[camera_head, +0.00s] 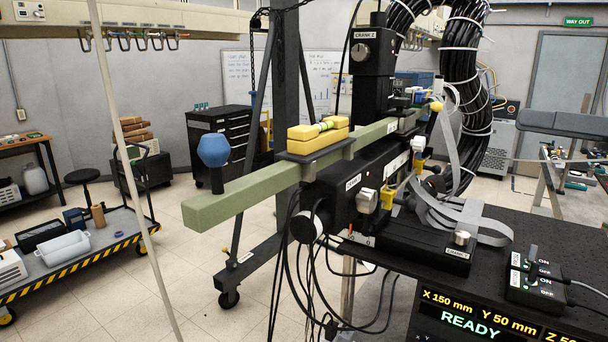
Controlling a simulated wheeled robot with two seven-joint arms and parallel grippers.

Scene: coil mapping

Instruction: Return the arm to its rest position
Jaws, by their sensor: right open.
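A pale green beam (250,196) runs from the left front to the upper right across a black positioning stage. A blue faceted knob (213,151) stands on a dark post near its left end. A yellow block with a level vial (318,133) sits on a dark plate on the beam. The stage has a block marked CRANK Z (372,52) at the top and more labelled cranks, one a black cylinder (305,226) facing me. I can make out neither my left nor my right gripper in this view.
A black perforated table (550,240) carries the stage, a switch box (534,286) and a display (480,318) reading READY. Grey ribbon cables and a thick black cable bundle (473,60) hang at the right. A cart (110,240) stands at the left. Open floor lies between cart and stage.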

